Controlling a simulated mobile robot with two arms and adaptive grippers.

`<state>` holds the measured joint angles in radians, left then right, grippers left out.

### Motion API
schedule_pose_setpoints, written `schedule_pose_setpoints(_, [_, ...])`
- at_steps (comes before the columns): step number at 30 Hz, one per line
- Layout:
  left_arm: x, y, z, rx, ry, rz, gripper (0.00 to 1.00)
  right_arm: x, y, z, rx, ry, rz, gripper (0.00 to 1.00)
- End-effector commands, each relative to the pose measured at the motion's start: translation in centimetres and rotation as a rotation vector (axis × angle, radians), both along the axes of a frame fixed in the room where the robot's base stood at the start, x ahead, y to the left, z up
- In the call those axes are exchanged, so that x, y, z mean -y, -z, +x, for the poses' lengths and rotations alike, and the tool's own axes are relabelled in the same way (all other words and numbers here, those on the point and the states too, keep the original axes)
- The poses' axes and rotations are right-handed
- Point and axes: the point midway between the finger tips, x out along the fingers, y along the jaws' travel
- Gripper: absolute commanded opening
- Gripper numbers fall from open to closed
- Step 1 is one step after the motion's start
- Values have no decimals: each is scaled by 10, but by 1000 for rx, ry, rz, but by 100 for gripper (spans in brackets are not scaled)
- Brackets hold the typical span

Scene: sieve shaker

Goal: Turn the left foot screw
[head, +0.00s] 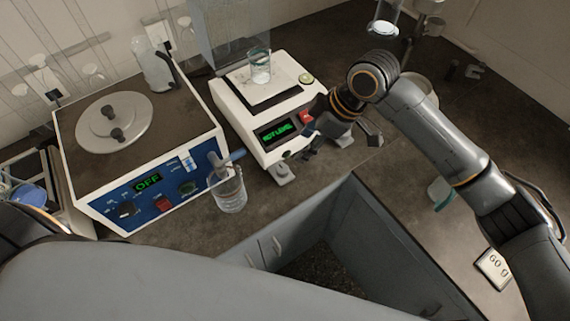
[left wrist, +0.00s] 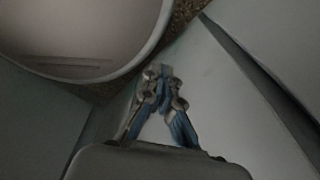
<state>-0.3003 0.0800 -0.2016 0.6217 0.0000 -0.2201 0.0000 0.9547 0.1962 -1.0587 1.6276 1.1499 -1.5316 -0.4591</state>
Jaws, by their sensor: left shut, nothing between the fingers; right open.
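The white balance (head: 255,137) stands at the back middle of the bench, and its green display (head: 277,132) seems to read "NOT LEVEL". The left foot screw (head: 281,173) shows as a grey foot below its front left corner. A second foot (head: 345,140) shows by the front right corner. My right gripper (head: 340,146) is open at the balance's front right, its fingers spread around or in front of that second foot; contact cannot be told. My left gripper (left wrist: 159,72) is shut and empty in the left wrist view, away from the balance; it is hidden in the head view.
A glass beaker (head: 229,194) with a blue-handled tool stands just left of the left foot. A blue-fronted hotplate-like box (head: 140,185) reading "OFF" is further left. A glass (head: 260,68) sits on the balance pan. The bench edge drops off close in front.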

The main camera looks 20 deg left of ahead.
Motion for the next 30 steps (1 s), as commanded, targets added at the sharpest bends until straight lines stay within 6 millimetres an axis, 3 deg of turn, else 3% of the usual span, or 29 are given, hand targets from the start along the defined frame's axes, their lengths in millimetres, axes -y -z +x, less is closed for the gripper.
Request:
schedule_pose_setpoints(4, [-1,0,1,1,0,2,0,3,-7,3,8,-41,-35,54])
schedule_pose_setpoints(8, [-1,-2,1,1,-1,2,0,-1,1,2,4,-45,-37,54])
schedule_pose_setpoints(24, [-2,-18,0,0,-2,2,0,-40,97,-4,5,-42,-37,54])
schedule_pose_setpoints(30, [-2,-19,0,-1,-2,2,0,-47,115,-4,6,-42,-34,54])
